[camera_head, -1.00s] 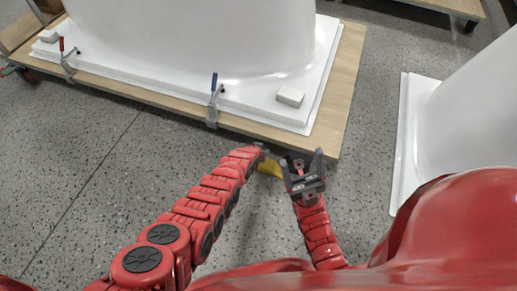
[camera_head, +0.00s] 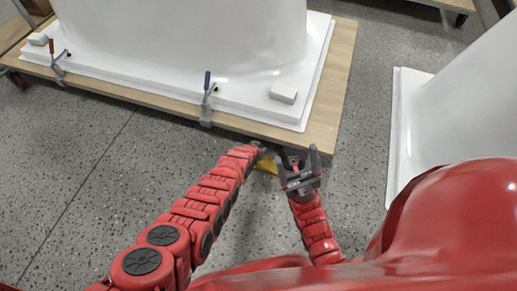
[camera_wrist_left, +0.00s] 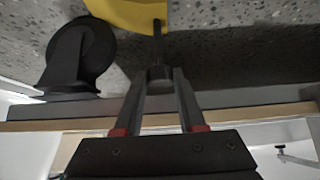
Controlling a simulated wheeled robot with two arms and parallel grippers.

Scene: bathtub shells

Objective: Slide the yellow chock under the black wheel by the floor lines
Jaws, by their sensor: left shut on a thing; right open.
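The yellow chock (camera_head: 266,165) is low by the floor near the front edge of the cart, partly hidden by my grippers in the head view. In the left wrist view the chock (camera_wrist_left: 128,14) is at the top, with a dark rod (camera_wrist_left: 157,45) coming from it. My left gripper (camera_wrist_left: 157,75) is shut on that rod. The head view does not show the wheel. My right gripper (camera_head: 298,170) is open and empty, just right of the chock.
A wooden cart deck (camera_head: 318,125) carries a white tub shell with clamps (camera_head: 207,98) along its front edge. A second white shell (camera_head: 402,130) stands at right. A dark line (camera_head: 80,190) crosses the speckled floor. Open floor lies at left and between the carts.

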